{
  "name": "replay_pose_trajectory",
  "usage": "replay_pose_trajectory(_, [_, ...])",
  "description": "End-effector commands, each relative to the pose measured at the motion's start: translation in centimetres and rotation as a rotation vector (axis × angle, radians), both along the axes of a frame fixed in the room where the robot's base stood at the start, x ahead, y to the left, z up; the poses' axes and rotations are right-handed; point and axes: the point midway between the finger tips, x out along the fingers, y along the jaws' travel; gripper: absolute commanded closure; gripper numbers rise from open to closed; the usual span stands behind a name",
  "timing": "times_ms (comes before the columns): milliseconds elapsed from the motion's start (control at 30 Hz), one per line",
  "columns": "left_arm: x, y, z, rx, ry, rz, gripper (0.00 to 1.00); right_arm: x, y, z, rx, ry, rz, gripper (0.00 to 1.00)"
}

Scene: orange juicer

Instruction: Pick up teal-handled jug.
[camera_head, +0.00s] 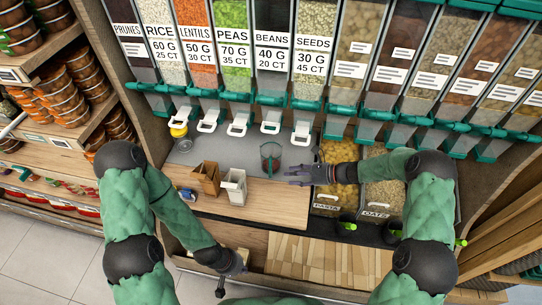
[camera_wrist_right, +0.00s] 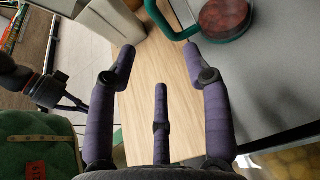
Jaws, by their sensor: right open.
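The teal-handled jug (camera_head: 270,158) stands on the grey counter below the dispensers in the head view. It is clear, with something reddish-brown showing at its base. In the right wrist view the jug (camera_wrist_right: 226,18) is at the top right, cut off by the edge, with its teal handle (camera_wrist_right: 164,22) to the left. My right gripper (camera_head: 292,175) is open and empty, just right of and in front of the jug; its spread fingers (camera_wrist_right: 158,62) point toward the handle, apart from it. My left gripper (camera_head: 236,274) is open and empty at the counter's front.
A brown carton (camera_head: 206,178) and a white carton (camera_head: 233,187) stand left of the jug on the wooden counter (camera_head: 262,205). Pasta (camera_head: 338,175) and oats (camera_head: 382,195) bins are to the right. Dispenser spouts (camera_head: 238,125) hang behind. A yellow item (camera_head: 178,130) is at the back left.

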Motion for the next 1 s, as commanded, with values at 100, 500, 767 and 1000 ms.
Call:
replay_pose_trajectory(100, [-0.1, 0.0, -0.5, 0.000, 0.002, -0.001, 1.00, 0.3, 1.4, -0.8, -0.001, 0.001, 0.003, 0.50])
replay_pose_trajectory(500, [0.0, 0.0, -1.5, 0.000, 0.001, 0.000, 1.00, 1.5, 4.9, -2.1, -0.002, 0.000, 0.001, 0.50])
replay_pose_trajectory(767, [0.0, 0.0, -2.9, 0.000, 0.001, 0.000, 1.00, 2.8, 8.0, -3.1, -0.002, 0.002, 0.004, 0.50])
replay_pose_trajectory(1000, [0.0, 0.0, -3.1, 0.000, 0.001, 0.000, 1.00, 3.2, 9.1, -3.4, -0.002, 0.000, 0.000, 0.50])
